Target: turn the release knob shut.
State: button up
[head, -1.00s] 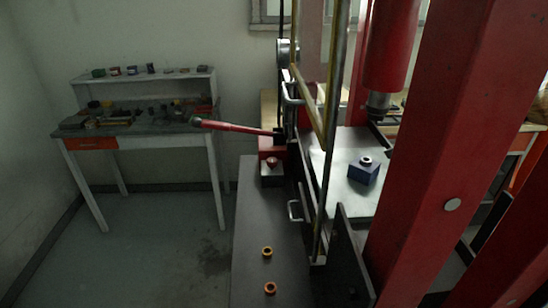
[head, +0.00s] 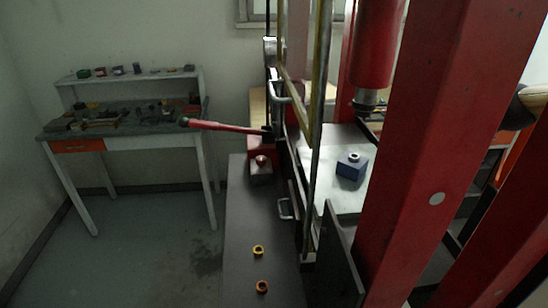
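A small reddish round knob (head: 262,160), which looks like the release knob, sits on a grey block (head: 261,175) on the dark bench top, below the base of the pump. Whether it is open or shut cannot be told at this size. A long red lever (head: 228,126) with a dark tip reaches left from the pump (head: 264,146). My gripper is not in view, and nothing is seen touching the knob.
A red press frame (head: 432,150) fills the right side. A brass-edged guard (head: 310,100) stands right of the knob. Two brass rings (head: 258,251) (head: 262,287) lie on the dark bench top (head: 240,225). A blue block (head: 352,166) sits on the press table. Floor is free at left, before a worktable (head: 130,140).

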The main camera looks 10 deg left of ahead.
aim_at(261, 160)
jog(key=z, duration=2)
jog(key=k, duration=2)
jog(key=u, duration=1.85)
jog(key=i, duration=1.5)
jog(key=z, duration=0.05)
